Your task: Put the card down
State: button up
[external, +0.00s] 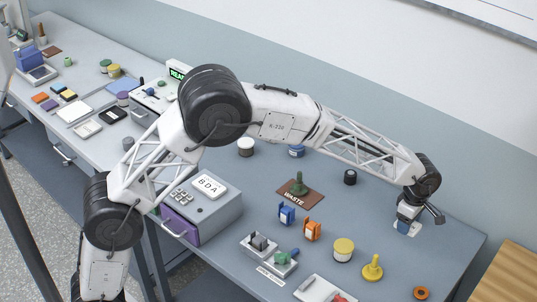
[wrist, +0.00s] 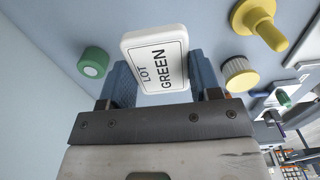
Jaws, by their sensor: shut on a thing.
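My gripper (external: 408,222) points down over the right end of the grey table. In the wrist view its blue fingers (wrist: 163,84) are shut on a white card (wrist: 157,45) with rounded corners. The card reads "LOT GREEN" and is held between the two fingers. In the external view only a small white part of the card (external: 402,229) shows beneath the fingers. I cannot tell whether the card touches the table.
A brown WASTE mat (external: 286,197) carries a green object. Blue (external: 287,212) and orange (external: 312,229) holders, a yellow-topped bobbin (external: 343,249), a yellow knobbed piece (external: 373,267), an orange ring (external: 421,293) and a dark bobbin (external: 350,177) stand around.

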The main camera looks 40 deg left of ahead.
jog(key=shift+s+d, duration=0.1)
jog(key=shift+d, duration=0.45)
send_over(403, 252)
jog(key=shift+f, duration=3.05)
jog(key=shift+f, duration=0.15)
jog(key=shift+f, duration=1.75)
jog(key=shift+f, duration=0.15)
jog(key=o, duration=0.9)
